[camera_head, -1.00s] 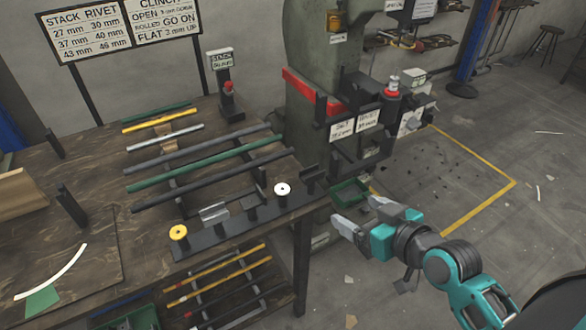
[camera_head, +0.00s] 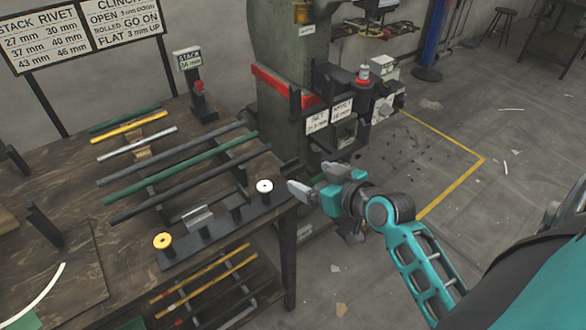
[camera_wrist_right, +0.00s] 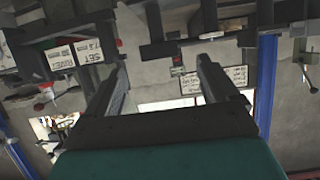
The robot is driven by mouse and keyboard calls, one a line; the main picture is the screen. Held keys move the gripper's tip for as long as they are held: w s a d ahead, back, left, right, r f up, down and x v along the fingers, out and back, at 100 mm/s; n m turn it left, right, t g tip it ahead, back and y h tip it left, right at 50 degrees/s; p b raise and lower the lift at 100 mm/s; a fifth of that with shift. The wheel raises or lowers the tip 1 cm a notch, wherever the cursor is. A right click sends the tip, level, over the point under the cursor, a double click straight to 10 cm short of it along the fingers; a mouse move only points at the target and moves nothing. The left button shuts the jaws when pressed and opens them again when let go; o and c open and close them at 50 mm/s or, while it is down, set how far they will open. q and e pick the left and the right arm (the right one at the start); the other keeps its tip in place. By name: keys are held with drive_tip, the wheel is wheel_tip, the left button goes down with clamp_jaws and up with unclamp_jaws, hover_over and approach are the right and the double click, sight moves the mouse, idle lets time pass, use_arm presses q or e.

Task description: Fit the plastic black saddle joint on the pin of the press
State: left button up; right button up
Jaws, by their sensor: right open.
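My right gripper (camera_head: 314,180) is open beside the right end of the bench's front holder strip. Its two fingers also show apart in the right wrist view (camera_wrist_right: 162,68), with nothing between them. A dark saddle-like piece (camera_head: 288,166) sits at the strip's right end, close to the fingertips and partly hidden. A black piece (camera_head: 235,211) and a grey metallic saddle piece (camera_head: 197,217) stand farther left on the strip. I cannot tell for sure which is the plastic black saddle joint. The green press (camera_head: 285,60) stands behind; its pin is not clearly visible. My left gripper is not in view.
The wooden bench (camera_head: 75,190) carries several long rods on racks. A white-topped spool (camera_head: 264,186) and a yellow one (camera_head: 163,240) stand on the strip. A small sign post (camera_head: 196,95) stands at the back. The floor on the right is open.

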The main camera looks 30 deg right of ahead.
sight(296, 168)
drive_tip(key=x, duration=0.5)
drive_tip(key=shift+w+r, duration=0.15)
drive_tip(key=shift+r, duration=0.05)
drive_tip(key=c, duration=1.1)
drive_tip(key=shift+r, duration=0.1)
